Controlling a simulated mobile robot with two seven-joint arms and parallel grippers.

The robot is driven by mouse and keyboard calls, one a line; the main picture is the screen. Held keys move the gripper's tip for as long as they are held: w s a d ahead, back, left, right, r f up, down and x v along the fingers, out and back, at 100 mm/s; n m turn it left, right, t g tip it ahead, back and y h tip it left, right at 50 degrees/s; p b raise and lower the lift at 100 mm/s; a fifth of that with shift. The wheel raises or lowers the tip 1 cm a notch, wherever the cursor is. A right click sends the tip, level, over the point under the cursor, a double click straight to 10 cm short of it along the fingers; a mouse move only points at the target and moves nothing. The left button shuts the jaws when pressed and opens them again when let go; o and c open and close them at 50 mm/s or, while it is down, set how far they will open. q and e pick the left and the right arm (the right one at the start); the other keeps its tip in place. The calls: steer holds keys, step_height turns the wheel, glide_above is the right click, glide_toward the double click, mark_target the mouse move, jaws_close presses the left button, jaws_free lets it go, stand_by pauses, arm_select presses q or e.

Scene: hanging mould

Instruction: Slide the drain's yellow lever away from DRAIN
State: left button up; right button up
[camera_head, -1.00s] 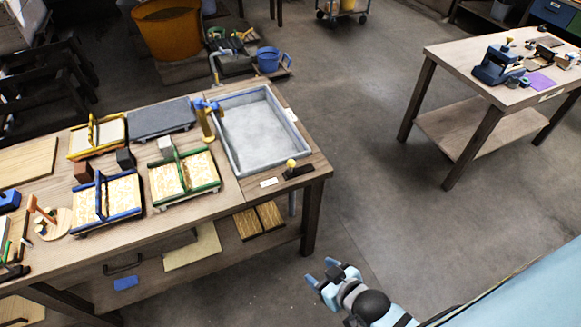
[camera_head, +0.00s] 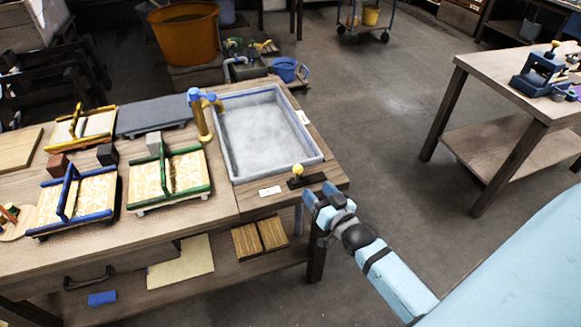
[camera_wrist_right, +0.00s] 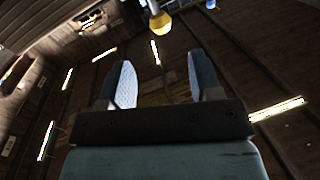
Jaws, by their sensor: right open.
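The drain's yellow lever (camera_head: 297,171) is a short stem with a pale yellow knob on a dark slotted base (camera_head: 306,180), at the near right corner of the table beside the grey basin (camera_head: 228,165). A white label (camera_head: 270,191) lies left of it; its lettering is too small to read. My right gripper (camera_head: 319,193) is open and empty, just right of and nearer than the lever, by the table edge. In the right wrist view the yellow knob (camera_wrist_right: 160,23) shows ahead, beyond the gap between the two open fingers (camera_wrist_right: 163,82). My left gripper is not in view.
A blue and yellow tap (camera_head: 203,115) stands at the basin's left side. Framed moulds with green (camera_head: 203,189) and blue handles stand farther left. Another white label (camera_head: 304,117) is on the basin's right. Open floor lies right of the table.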

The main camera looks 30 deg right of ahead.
mark_target(301, 172)
steer(key=w, duration=1.1)
steer(key=shift+w+d, duration=0.1)
steer(key=shift+d, duration=0.1)
steer(key=shift+w, duration=0.5)
jaws_close()
steer(key=d, duration=0.2)
steer(key=s+d+p, duration=0.1)
steer(key=d, duration=0.3)
steer(key=shift+s, duration=0.25)
steer(key=shift+d, duration=0.15)
